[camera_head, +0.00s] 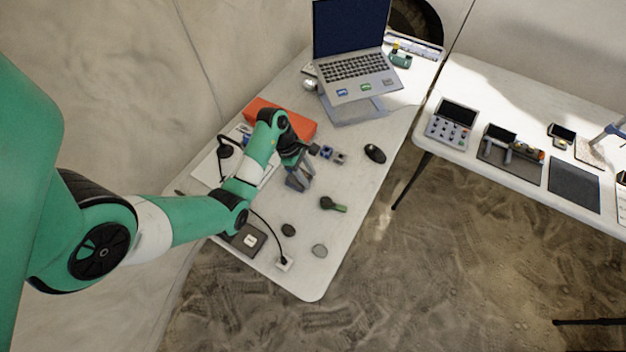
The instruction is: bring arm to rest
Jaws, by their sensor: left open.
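My left arm comes in from the left in the head view and reaches over the near white table (350,219). Its gripper (299,180) is small in the picture and hangs over the middle of the table. The jaws are open and I see nothing held between them. Whether the fingertips touch the tabletop cannot be told. My right gripper does not show.
A laptop (352,68) stands at the back. A second table (480,177) with devices stands at right, across a floor gap.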

